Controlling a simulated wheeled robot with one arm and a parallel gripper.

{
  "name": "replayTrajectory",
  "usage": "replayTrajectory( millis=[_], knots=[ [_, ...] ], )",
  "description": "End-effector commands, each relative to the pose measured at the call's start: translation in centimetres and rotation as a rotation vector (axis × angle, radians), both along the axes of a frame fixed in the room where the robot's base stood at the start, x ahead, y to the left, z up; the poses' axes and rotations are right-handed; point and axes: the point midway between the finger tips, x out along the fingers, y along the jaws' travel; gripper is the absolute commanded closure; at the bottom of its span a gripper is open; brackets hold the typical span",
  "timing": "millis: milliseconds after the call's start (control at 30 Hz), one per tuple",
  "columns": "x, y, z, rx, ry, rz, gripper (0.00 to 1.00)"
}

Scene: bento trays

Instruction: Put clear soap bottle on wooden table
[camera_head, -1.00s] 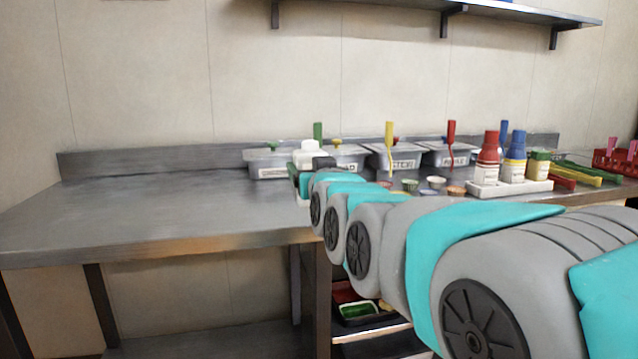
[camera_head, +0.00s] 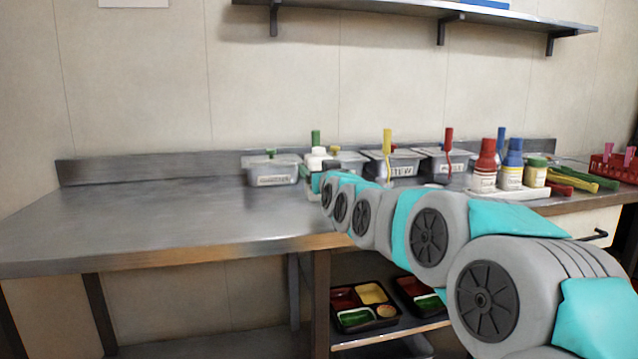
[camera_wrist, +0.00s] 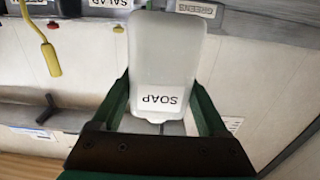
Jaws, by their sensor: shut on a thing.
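A whitish translucent soap bottle (camera_wrist: 165,55) with a "SOAP" label fills the middle of the wrist view, its label reading upside down. My gripper (camera_wrist: 160,104) is shut on it, with a green finger on each side. In the head view the bottle's pale top (camera_head: 316,154) shows just beyond the end of my arm, in front of the lidded bins. My arm hides most of the gripper there. The long table (camera_head: 150,220) looks grey and metallic on top with a brownish front edge. A wood-coloured strip (camera_wrist: 25,166) shows at the lower left of the wrist view.
Grey lidded bins (camera_head: 272,168) with coloured utensils stand along the back. A white tray (camera_head: 510,192) of sauce bottles, green and yellow tongs (camera_head: 585,178) and a red rack (camera_head: 612,166) are at right. The table's left half is clear. Bento trays (camera_head: 362,322) sit on the shelf below.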

Motion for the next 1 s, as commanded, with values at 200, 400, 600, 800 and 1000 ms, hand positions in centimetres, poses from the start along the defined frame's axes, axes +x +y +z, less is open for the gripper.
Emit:
replayTrajectory(
  millis=[200,400,600,800,1000],
  knots=[
    [-0.1,0.0,-2.9,0.002,0.007,0.001,0.77],
    [-0.1,0.0,-3.1,0.001,0.0,0.0,0.77],
    [-0.1,0.0,-3.5,0.002,0.001,0.0,0.77],
    [-0.1,0.0,-3.4,0.002,0.001,0.0,0.05],
    [-0.1,0.0,-3.4,0.002,0.002,0.0,0.0]
  ],
)
